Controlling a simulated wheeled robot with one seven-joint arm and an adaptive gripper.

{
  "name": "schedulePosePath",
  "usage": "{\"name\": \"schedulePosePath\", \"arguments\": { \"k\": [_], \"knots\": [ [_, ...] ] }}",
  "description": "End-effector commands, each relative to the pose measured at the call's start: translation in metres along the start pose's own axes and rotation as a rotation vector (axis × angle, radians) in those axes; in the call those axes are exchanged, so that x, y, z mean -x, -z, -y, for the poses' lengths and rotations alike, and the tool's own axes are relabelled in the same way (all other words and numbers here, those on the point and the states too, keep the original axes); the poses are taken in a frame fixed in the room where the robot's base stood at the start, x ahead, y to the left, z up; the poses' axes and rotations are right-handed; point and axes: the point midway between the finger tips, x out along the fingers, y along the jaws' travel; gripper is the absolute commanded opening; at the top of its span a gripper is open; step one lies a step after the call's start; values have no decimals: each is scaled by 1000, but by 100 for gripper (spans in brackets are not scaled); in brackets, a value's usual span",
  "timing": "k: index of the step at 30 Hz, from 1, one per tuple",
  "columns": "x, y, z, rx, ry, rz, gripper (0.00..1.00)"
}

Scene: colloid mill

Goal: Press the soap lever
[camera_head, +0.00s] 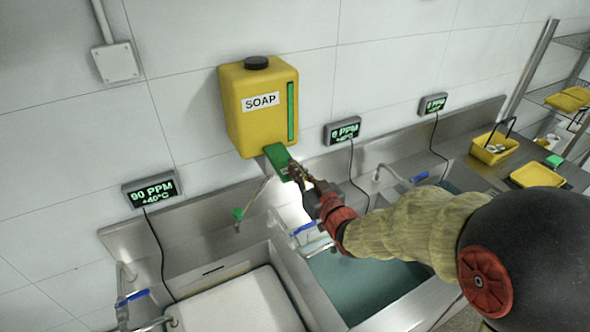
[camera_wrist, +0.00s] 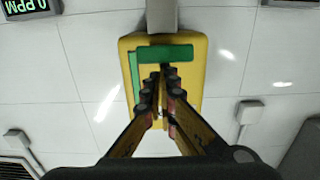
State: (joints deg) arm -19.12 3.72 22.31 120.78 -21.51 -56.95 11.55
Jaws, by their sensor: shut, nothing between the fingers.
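A yellow soap dispenser (camera_head: 258,110) labelled SOAP, with a black cap, is fixed to the tiled wall above the sinks. Its green soap lever (camera_head: 276,158) sticks out at the bottom. My gripper (camera_head: 293,172) is shut and empty, with its fingertips at the front end of the lever. In the wrist view the dispenser (camera_wrist: 193,112) lies behind my gripper (camera_wrist: 162,78). The green lever (camera_wrist: 165,53) shows just beyond the fingertips there. The fingertips overlap the lever's edge in the picture; I cannot tell if they touch it.
Metal sinks (camera_head: 282,290) run below the dispenser, one with greenish water (camera_head: 365,285). Taps with blue handles (camera_head: 420,177) stand along them. Display boxes (camera_head: 150,191) with hanging cables are on the wall. Yellow bins (camera_head: 493,148) stand on the right counter.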

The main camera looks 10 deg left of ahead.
Motion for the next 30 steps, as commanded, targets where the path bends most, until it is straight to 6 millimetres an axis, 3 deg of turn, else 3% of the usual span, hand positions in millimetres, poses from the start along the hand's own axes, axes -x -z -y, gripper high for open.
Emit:
{"name": "schedulePosePath", "arguments": {
  "k": [1,30],
  "knots": [
    [0,-9,0,0,0,-8,0],
    [-2,-40,0,-1,-1,-225,0]
  ]
}}
